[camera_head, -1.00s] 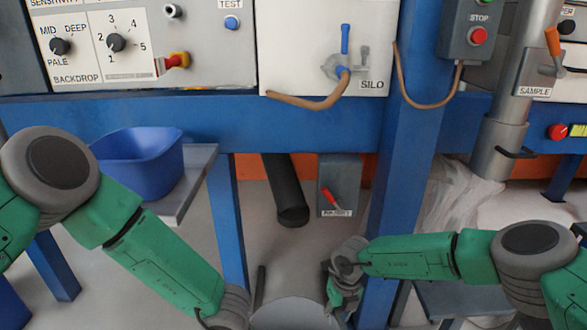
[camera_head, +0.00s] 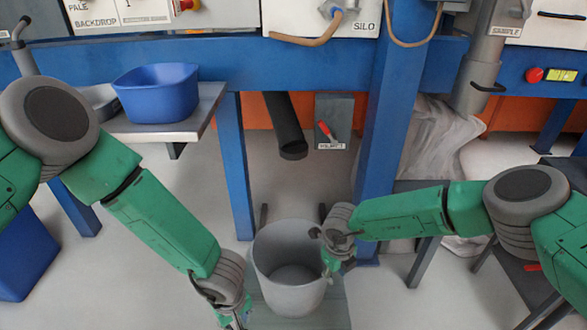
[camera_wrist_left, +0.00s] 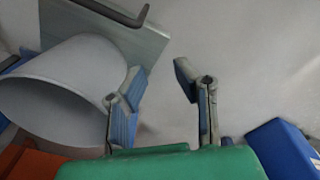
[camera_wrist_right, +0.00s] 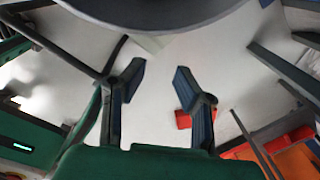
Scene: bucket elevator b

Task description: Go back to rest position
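My left gripper (camera_wrist_left: 160,95) is open and empty in the left wrist view, its two blue-padded fingers apart. In the head view it is low, left of the grey bucket (camera_head: 292,265). My right gripper (camera_wrist_right: 160,90) is open and empty in the right wrist view. In the head view it is at the bucket's right rim; I cannot tell whether it touches. The bucket stands upright and looks empty, on a grey-green platform (camera_head: 335,310) on the floor. The bucket also shows tilted by the camera angle in the left wrist view (camera_wrist_left: 60,95).
A blue bin (camera_head: 157,93) sits on a side shelf (camera_head: 190,122) at left. Blue posts (camera_head: 234,165) stand behind the bucket, with a black pipe (camera_head: 286,125) and a red-handled lever box (camera_head: 333,122) beyond. A dark table (camera_head: 545,275) is at right.

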